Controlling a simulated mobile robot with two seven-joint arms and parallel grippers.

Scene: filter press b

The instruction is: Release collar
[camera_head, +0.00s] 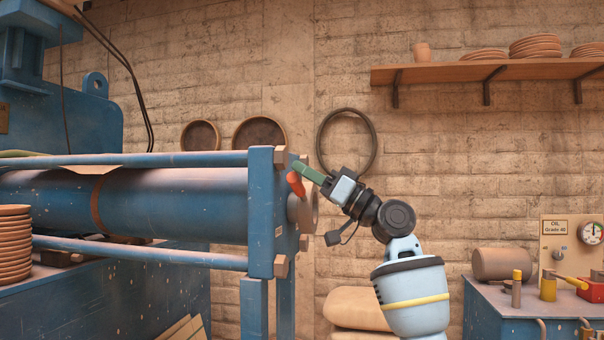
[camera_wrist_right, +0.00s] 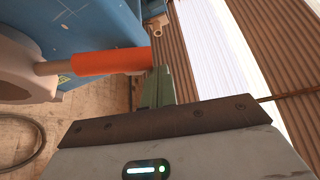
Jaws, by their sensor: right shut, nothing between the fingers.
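The collar (camera_head: 304,210) is a round tan-grey ring on the right end plate of the blue press (camera_head: 262,215). An orange-red handle (camera_head: 296,184) sticks up from it. In the right wrist view the collar (camera_wrist_right: 25,62) is at the left, and its handle (camera_wrist_right: 112,61) points right on a short metal rod. My right gripper (camera_head: 300,168) has green fingers, shut and empty, close to the handle's free end. In the right wrist view the fingertips (camera_wrist_right: 162,73) are beside that end; I cannot tell whether they touch it. My left gripper is out of view.
A blue bench (camera_head: 500,315) with an oil panel (camera_head: 572,245) and a brown cylinder stands at the right. A shelf (camera_head: 470,72) with stacked plates hangs above. Stacked sacks (camera_head: 355,308) lie below my arm. A black hoop (camera_head: 347,111) hangs on the wall behind the gripper.

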